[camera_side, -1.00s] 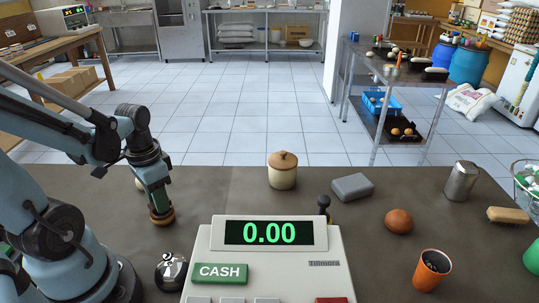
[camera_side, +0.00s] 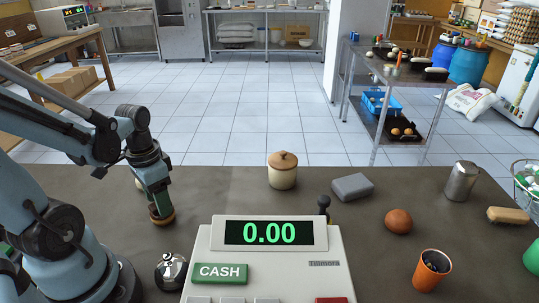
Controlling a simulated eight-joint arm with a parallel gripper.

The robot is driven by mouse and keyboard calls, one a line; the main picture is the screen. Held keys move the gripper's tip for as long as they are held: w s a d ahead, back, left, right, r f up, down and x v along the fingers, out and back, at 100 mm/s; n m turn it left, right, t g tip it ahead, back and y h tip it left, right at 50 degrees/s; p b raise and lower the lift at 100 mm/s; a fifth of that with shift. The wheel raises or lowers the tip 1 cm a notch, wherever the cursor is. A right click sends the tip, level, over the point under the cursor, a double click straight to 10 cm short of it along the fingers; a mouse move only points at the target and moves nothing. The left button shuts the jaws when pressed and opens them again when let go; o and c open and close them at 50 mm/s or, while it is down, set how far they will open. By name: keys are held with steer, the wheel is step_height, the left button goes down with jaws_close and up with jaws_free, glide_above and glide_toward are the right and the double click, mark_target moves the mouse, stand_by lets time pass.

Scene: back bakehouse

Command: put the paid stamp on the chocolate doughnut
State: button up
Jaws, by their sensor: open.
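A small brown round thing (camera_side: 162,220) with a paler lower edge, which looks like the chocolate doughnut, lies on the dark counter at the left. My gripper (camera_side: 160,211) points down right at it, open, and covers most of its top; I cannot tell whether they touch. A black-knobbed upright handle (camera_side: 324,203), perhaps the paid stamp, stands just behind the right side of the till; its lower part is hidden.
The till (camera_side: 318,262) fills the front middle, with a shiny metal bell-like thing (camera_side: 171,270) to its left. The counter between gripper and jar is clear.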

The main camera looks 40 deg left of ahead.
steer(key=shift+r, duration=5.95)
steer(key=w+d+f+t, duration=0.2)
steer(key=w+d+t, duration=0.5)
steer(key=w+d, duration=0.3)
steer(key=shift+d, duration=0.35)
